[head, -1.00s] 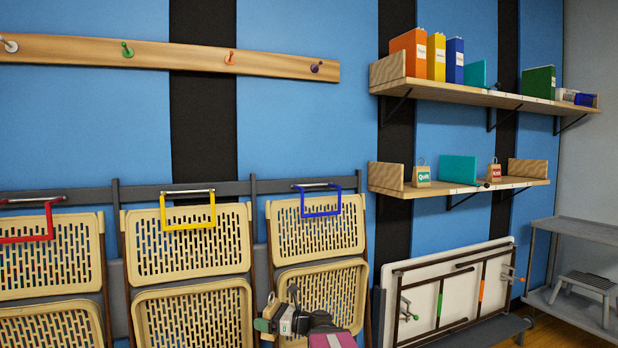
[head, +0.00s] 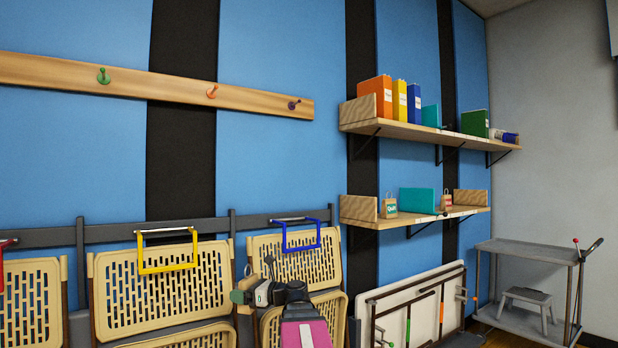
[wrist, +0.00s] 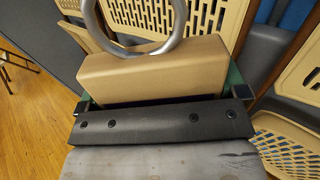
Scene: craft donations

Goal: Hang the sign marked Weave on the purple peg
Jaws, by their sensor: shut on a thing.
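The purple peg (head: 294,104) is at the right end of a wooden rail on the wall and looks bare. My gripper (head: 250,292) is low in front of the folded chairs, well below the peg. In the wrist view my gripper (wrist: 160,88) is shut on a tan block-shaped sign (wrist: 150,72) with a grey metal ring on top, held between its green fingers. The sign's lettering faces away or is hidden, so I cannot read it.
A green peg (head: 103,76) and an orange peg (head: 212,91) share the rail. Two small signs (head: 389,207) (head: 446,200) stand on the lower shelf (head: 410,219). Folded chairs (head: 160,290) line the wall below. The wall between rail and chairs is clear.

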